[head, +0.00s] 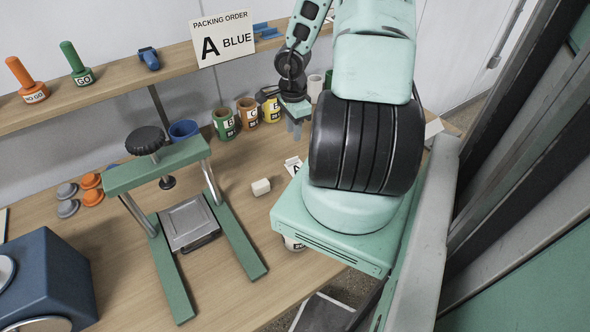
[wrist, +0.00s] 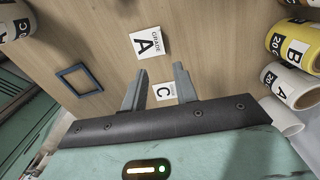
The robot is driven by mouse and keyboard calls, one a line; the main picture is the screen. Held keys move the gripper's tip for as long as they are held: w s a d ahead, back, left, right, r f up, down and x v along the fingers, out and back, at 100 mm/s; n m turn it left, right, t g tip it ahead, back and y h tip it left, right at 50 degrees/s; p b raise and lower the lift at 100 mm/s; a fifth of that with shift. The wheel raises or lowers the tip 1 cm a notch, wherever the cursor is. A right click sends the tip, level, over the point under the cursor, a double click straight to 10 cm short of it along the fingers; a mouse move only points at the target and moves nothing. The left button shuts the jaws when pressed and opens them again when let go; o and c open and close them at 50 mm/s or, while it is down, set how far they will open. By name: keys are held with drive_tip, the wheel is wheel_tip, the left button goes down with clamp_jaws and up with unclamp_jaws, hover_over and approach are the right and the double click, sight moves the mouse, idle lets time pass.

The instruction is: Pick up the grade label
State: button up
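A white grade label with a large A (wrist: 147,43) lies flat on the wooden bench in the wrist view, just beyond my fingertips. A white label with a C (wrist: 163,91) lies closer, showing between my fingers. In the head view a label with an A (head: 293,167) shows on the bench, partly hidden by my arm. My gripper (wrist: 160,68) is open and empty, above the labels. In the head view my gripper (head: 294,127) hangs over the back right part of the bench. The packing order card (head: 223,38) on the shelf reads A BLUE.
A green press frame (head: 160,165) stands left of the labels. Green (head: 224,123), brown (head: 247,113) and yellow (head: 270,107) labelled cups line the back. A blue square frame (wrist: 80,69) lies on the bench.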

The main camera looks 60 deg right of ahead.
drive_tip(key=b, duration=0.2)
hover_over(292, 158)
drive_tip(key=f, duration=0.5)
drive_tip(key=shift+s+f, duration=0.3)
drive_tip(key=shift+f, duration=0.05)
drive_tip(key=shift+w+f+b, duration=0.15)
drive_tip(key=shift+f+b, duration=0.45)
drive_tip(key=shift+f, duration=0.75)
drive_tip(key=shift+w+f+b, duration=0.15)
drive_tip(key=shift+f+b, duration=0.45)
drive_tip(key=shift+f, duration=0.75)
clamp_jaws()
